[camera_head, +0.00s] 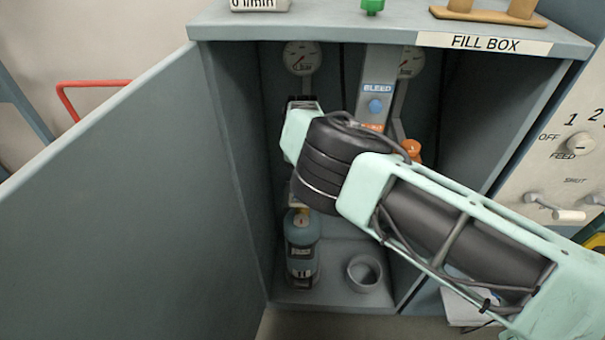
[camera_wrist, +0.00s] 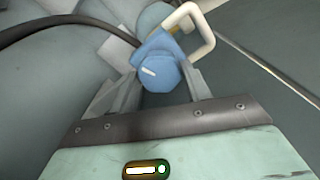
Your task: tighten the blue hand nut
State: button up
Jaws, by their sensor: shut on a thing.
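The blue hand nut (camera_wrist: 158,74) shows in the wrist view, with a white mark on its face. My gripper (camera_wrist: 155,90) has its two grey fingers on either side of the nut and is shut on it. A cream-coloured loop handle (camera_wrist: 203,35) stands just beyond the nut at upper right. In the head view my arm covers the nut and the gripper's fingertips. Below the wrist, a blue-grey cylinder (camera_head: 302,240) stands upright in the fill box.
The fill box (camera_head: 230,130) is open, its door (camera_head: 130,200) swung to the left. Inside are gauges (camera_head: 301,58), a blue BLEED knob (camera_head: 375,106), an orange knob (camera_head: 412,149) and an empty round holder (camera_head: 364,272). A dark hose (camera_wrist: 50,28) curves past at left in the wrist view.

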jog(key=n, duration=0.3)
jog(key=shift+n, duration=0.4)
jog(key=n, duration=0.3)
jog(key=shift+n, duration=0.3)
jog(key=n, duration=1)
jog(key=shift+p, duration=0.35)
jog(key=n, duration=0.3)
jog(key=shift+n, duration=0.3)
jog(key=n, duration=0.3)
jog(key=shift+n+p, duration=0.4)
jog(key=n, duration=0.3)
jog(key=shift+r+n, duration=0.1)
jog(key=shift+n, duration=0.2)
jog(key=n+p, duration=0.1)
jog(key=n, duration=0.4)
jog(key=n+p, duration=0.1)
jog(key=n, duration=0.4)
jog(key=shift+n, duration=0.4)
jog(key=n+p, duration=0.1)
jog(key=n, duration=0.4)
jog(key=n+p, duration=0.1)
jog(key=n, duration=0.5)
